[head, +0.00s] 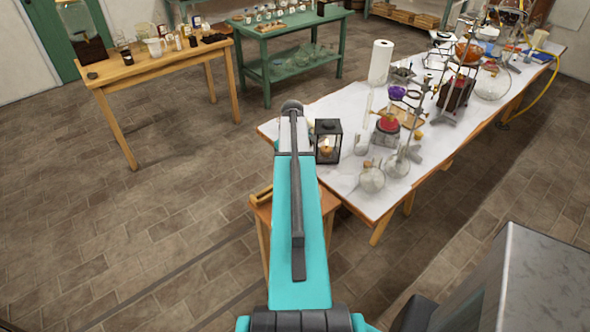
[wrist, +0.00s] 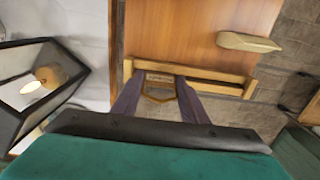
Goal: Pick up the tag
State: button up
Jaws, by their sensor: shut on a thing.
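In the wrist view, my gripper (wrist: 158,100) has its two dark fingers on either side of a small tag (wrist: 160,98) and is shut on it. The tag has an amber-brown edge with a pointed end toward me and a paler band at its far end. It is in front of a light wooden strip along the edge of a brown wooden top. I cannot tell whether the tag touches the wood. In the head view, my arm hides the gripper and the tag.
A wooden stool (head: 262,212) stands below my arm, and a pale wooden piece (wrist: 247,42) lies on the brown top. A black lantern (head: 328,141) stands close by on the white worktable (head: 335,108), with glass flasks (head: 371,179) beside it. The floor to the left is clear.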

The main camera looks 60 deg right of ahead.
notch_tip(320, 180, up, 9)
jog(key=b, duration=0.2)
jog(key=shift+f, duration=0.15)
dwell(0.7)
jog(key=shift+w+a, duration=0.2)
jog(key=shift+w, duration=0.1)
jog(key=w+a+r+n+b, duration=0.1)
jog(key=w+a+n, duration=0.1)
jog(key=w+a, duration=0.9)
jog(key=w+a+n+b, duration=0.1)
jog(key=w+a+n, duration=0.1)
jog(key=w+a, duration=0.95)
jog(key=w+a+n+b, duration=0.1)
jog(key=a+n, duration=0.1)
jog(key=a, duration=1.5)
jog(key=w+a+r+n, duration=0.1)
jog(key=a+n, duration=0.2)
jog(key=a, duration=1.4)
jog(key=shift+w+r+b, duration=0.25)
jog(key=shift+w+b, duration=0.15)
